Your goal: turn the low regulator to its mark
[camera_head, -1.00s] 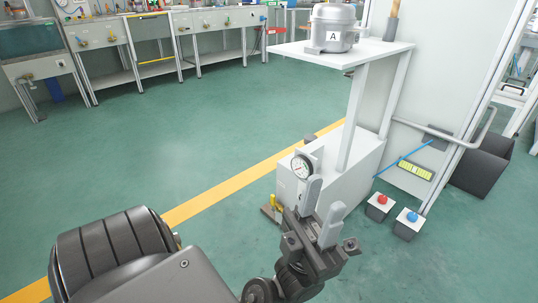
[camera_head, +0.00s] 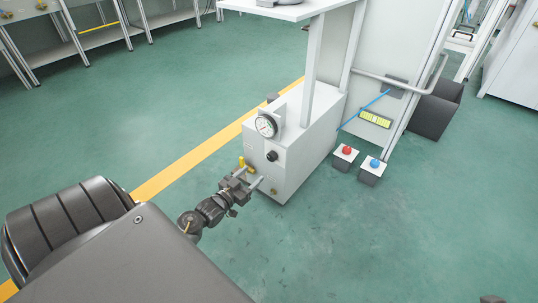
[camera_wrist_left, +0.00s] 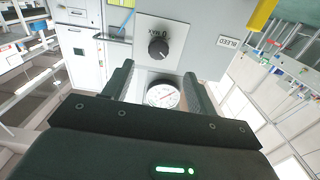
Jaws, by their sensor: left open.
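A black knob (camera_head: 271,156), which looks like the regulator, sits on the front face of a grey cabinet (camera_head: 299,158), below a round white gauge (camera_head: 266,126). In the left wrist view, the knob (camera_wrist_left: 158,49) is on a light plate with small inverted lettering, and the gauge (camera_wrist_left: 162,95) shows between the fingers. No turning mark can be told clearly. My left gripper (camera_head: 255,183) is open and empty, low in front of the cabinet and below the knob, apart from it. In the left wrist view its fingers (camera_wrist_left: 159,72) point toward the knob.
A yellow fitting (camera_head: 241,163) is at the cabinet's left edge, and a brass fitting (camera_head: 273,190) is low on its front. A BLEED label (camera_wrist_left: 230,41) is beside the knob. Red (camera_head: 347,150) and blue (camera_head: 375,163) buttons stand on boxes at right.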

